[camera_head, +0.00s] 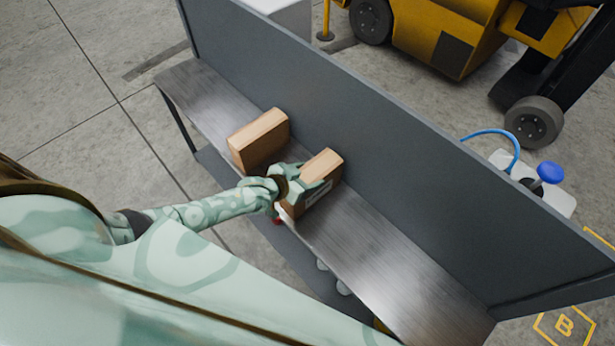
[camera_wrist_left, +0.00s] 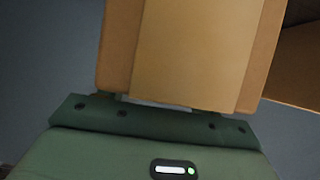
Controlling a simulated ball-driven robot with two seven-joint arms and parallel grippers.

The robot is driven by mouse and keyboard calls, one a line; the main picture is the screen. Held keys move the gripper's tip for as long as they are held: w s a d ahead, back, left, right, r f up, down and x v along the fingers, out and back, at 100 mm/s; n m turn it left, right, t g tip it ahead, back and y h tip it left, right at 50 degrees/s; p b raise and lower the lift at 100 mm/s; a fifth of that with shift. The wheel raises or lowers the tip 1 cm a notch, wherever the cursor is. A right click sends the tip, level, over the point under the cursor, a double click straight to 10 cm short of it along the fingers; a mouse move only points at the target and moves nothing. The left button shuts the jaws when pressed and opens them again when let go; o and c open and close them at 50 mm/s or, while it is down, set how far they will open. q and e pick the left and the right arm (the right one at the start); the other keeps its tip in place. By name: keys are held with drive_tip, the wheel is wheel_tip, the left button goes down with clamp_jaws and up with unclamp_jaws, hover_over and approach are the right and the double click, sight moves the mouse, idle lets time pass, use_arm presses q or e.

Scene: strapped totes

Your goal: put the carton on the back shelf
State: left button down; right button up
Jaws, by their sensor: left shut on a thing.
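Two brown cartons are at the metal shelf (camera_head: 380,262) in the head view. One carton (camera_head: 317,170) is in my left gripper (camera_head: 303,188), whose fingers are shut on it. This carton is over or on the shelf, close to the grey back panel; I cannot tell whether it touches the shelf. It fills the upper middle of the left wrist view (camera_wrist_left: 190,55). The other carton (camera_head: 258,139) stands on the shelf just to the left of it, with a small gap. My right gripper is not in view.
The tall grey back panel (camera_head: 400,140) runs behind the shelf. The shelf is clear to the right of the held carton and at its far left end. Several small items (camera_head: 342,287) show below the shelf. A yellow forklift (camera_head: 440,35) and a white jug with a blue cap (camera_head: 550,172) are behind the panel.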

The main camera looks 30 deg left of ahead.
use_arm(q)
drive_tip(key=shift+w+r, duration=0.1)
drive_tip(key=shift+r, duration=0.05)
drive_tip(key=shift+c, duration=1.6)
unclamp_jaws()
drive_tip(key=shift+f, duration=0.2)
drive_tip(key=shift+r, duration=0.1)
